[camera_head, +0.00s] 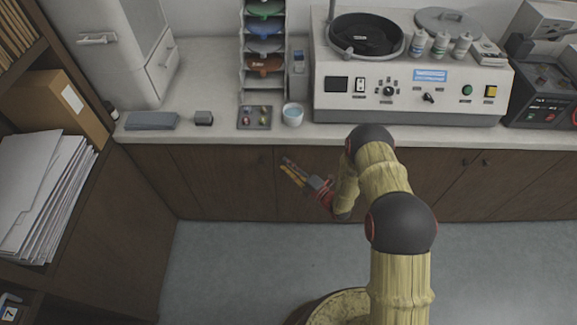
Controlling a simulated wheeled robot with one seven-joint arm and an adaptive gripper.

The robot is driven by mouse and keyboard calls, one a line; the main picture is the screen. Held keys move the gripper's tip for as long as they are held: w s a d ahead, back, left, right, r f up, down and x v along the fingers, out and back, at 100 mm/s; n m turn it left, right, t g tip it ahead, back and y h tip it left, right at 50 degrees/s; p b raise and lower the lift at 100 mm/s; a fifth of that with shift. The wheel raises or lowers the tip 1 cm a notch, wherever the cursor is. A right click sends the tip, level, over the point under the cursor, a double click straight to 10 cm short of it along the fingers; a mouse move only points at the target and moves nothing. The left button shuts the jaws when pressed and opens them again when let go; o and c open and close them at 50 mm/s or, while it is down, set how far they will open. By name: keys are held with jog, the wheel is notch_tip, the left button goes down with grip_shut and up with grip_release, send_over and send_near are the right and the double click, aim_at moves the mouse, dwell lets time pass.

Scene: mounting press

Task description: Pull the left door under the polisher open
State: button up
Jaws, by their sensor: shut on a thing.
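The polisher (412,78) stands on the counter, a white machine with a black round platen and a front panel of switches. Dark brown wooden cabinet doors line the front below it. The left door (310,207) under the polisher is partly hidden by my arm and looks flush with the cabinet front. My gripper (288,169) is in front of this door, near its upper left edge, with its fingers pointing up and left. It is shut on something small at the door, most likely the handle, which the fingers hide.
Dark knobs (476,163) show on doors to the right. The counter (210,75) holds a grey box, a small tray, a white cup and a rack. A shelf unit (105,225) with papers stands at left. Grey floor (240,265) before the cabinets is clear.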

grip_shut()
jog(key=shift+s, duration=0.15)
